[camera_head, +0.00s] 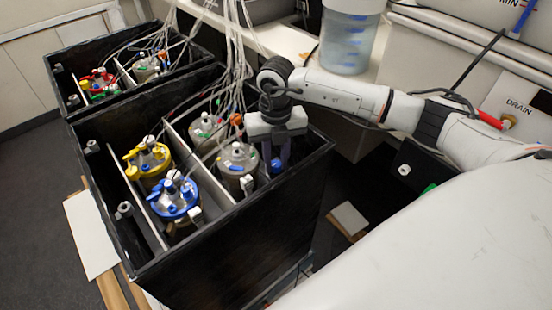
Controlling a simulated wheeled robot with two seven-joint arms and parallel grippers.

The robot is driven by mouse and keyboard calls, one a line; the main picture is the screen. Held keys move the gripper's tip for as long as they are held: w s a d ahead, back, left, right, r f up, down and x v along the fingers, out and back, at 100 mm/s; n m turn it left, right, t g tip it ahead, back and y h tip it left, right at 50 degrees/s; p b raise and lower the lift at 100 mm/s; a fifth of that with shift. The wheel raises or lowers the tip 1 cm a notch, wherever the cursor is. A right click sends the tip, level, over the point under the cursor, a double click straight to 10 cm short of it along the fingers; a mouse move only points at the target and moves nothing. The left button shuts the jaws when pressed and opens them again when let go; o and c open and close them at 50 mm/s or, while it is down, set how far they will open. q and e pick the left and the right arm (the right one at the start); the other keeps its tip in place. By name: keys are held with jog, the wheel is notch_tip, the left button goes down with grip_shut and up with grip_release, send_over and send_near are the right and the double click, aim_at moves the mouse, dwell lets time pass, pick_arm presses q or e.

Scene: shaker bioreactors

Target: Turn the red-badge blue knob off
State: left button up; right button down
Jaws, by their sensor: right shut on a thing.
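My right gripper (278,164) reaches down from its arm into the right side of the near black box. Its two dark fingers are shut on a small blue knob (276,166) that shows between the tips. The fingers hide part of the knob, and I cannot make out a red badge on it. The knob sits beside a grey-lidded vessel (238,156), to its right. My left gripper is not in view.
The near black box (240,235) also holds blue-lidded (176,205) and yellow-lidded (148,157) vessels. Pale tubes (236,50) rise close to the left of my gripper. A second black box (70,85) stands behind. A clear container (346,45) stands on the bench.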

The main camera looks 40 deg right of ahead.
aim_at(276, 164)
jog(key=shift+w+r, duration=0.1)
dwell(0.3)
jog(key=c, duration=1.5)
grip_release()
notch_tip(276, 164, up, 10)
jog(key=shift+r, duration=0.15)
